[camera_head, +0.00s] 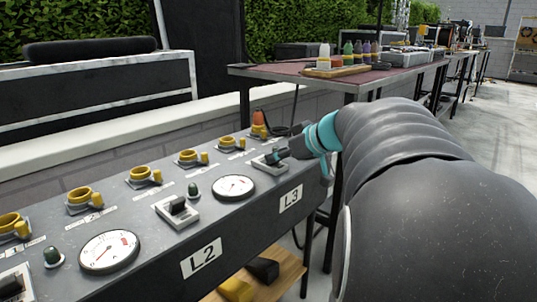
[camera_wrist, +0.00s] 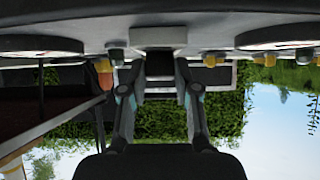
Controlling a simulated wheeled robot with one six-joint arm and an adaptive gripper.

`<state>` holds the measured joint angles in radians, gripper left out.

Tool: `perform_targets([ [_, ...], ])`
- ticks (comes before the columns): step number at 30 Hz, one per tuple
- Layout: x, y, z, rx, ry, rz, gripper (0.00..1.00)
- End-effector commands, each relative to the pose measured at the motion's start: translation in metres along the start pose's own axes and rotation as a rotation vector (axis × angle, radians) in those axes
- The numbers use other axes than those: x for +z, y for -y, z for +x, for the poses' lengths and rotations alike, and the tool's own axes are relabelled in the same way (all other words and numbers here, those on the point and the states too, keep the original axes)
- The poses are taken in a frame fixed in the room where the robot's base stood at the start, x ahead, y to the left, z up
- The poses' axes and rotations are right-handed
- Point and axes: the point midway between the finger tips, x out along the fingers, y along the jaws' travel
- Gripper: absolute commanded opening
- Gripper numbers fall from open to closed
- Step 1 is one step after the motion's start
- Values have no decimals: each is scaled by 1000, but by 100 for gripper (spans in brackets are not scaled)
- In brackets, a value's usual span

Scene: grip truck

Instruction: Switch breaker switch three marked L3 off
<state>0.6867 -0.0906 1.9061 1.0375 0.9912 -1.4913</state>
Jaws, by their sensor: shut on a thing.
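The L3 breaker switch (camera_head: 261,164), a dark lever on a pale plate, is at the far right end of the grey panel, above the L3 label (camera_head: 290,199). My gripper (camera_head: 280,155) is at this switch, with its fingertips at the lever. In the wrist view, which is upside down, the switch's dark lever (camera_wrist: 159,62) sits between the two fingers of my gripper (camera_wrist: 160,80), below its pale plate. My gripper is shut on the lever. The fingers partly hide the lever in the head view, so its exact position is unclear.
The L2 switch (camera_head: 178,210) stands to the left on the panel (camera_head: 235,215), with round gauges (camera_head: 233,188), green knobs and yellow sockets (camera_head: 189,158) around it. A table (camera_head: 300,72) with bottles stands behind. A wooden shelf (camera_head: 285,275) is below the panel.

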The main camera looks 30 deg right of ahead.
Motion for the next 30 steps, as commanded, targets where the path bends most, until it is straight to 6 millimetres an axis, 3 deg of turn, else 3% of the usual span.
perform_targets([
  [6,2,0,1,-1,3,2,0],
  [7,2,0,1,-1,3,2,36],
  [9,2,0,1,-1,3,2,53],
  [10,2,0,1,-1,3,1,56],
  [22,0,-1,-6,2,1,1,56],
  [30,0,-1,-53,5,0,1,56],
])
